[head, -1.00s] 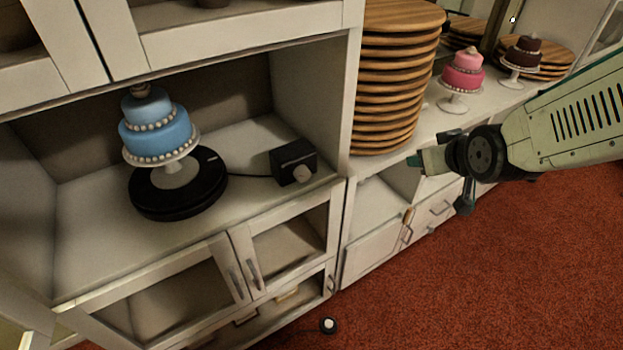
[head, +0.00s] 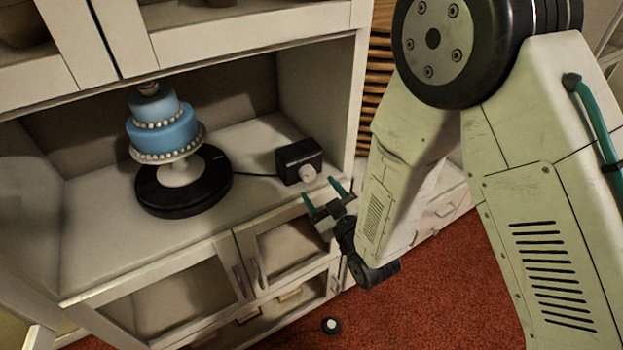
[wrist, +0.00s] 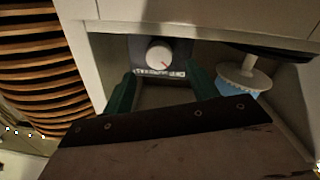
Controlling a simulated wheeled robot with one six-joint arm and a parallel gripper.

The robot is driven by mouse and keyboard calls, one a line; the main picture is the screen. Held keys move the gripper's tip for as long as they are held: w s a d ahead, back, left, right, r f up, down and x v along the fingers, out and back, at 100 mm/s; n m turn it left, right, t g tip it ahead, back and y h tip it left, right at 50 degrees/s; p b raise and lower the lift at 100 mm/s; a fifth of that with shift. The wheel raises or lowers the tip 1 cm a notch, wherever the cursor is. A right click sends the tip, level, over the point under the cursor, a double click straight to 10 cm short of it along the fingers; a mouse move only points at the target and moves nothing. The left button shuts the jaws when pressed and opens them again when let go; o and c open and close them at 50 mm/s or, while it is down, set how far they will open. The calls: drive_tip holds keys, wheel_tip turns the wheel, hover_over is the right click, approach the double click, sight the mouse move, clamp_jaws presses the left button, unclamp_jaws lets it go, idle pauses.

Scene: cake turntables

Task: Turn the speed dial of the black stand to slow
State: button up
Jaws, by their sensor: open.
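The black stand (head: 190,197) is a round turntable on the left of the cabinet shelf, with a blue tiered cake on it. A cable joins it to a black control box (head: 291,158) near the shelf's front right. The box bears a pale round speed dial (head: 308,173), which also shows in the wrist view (wrist: 158,52). A red mark on the dial points to the lower right there. The white lettering beneath it is too small to read. My gripper (head: 321,191) is open and empty, just in front of and below the dial. The dial appears between its green fingers (wrist: 162,84), apparently untouched.
The cabinet's right side wall (head: 318,95) stands close beside the box. A stack of wooden boards (head: 378,75) is right of it, partly hidden by my arm. The blue cake (head: 158,125) is well left of my gripper. A small round object (head: 331,325) lies on the red carpet.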

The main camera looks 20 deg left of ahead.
sight(310, 177)
drive_tip(key=x, duration=0.5)
drive_tip(key=shift+w+a, duration=0.15)
drive_tip(key=c, duration=1)
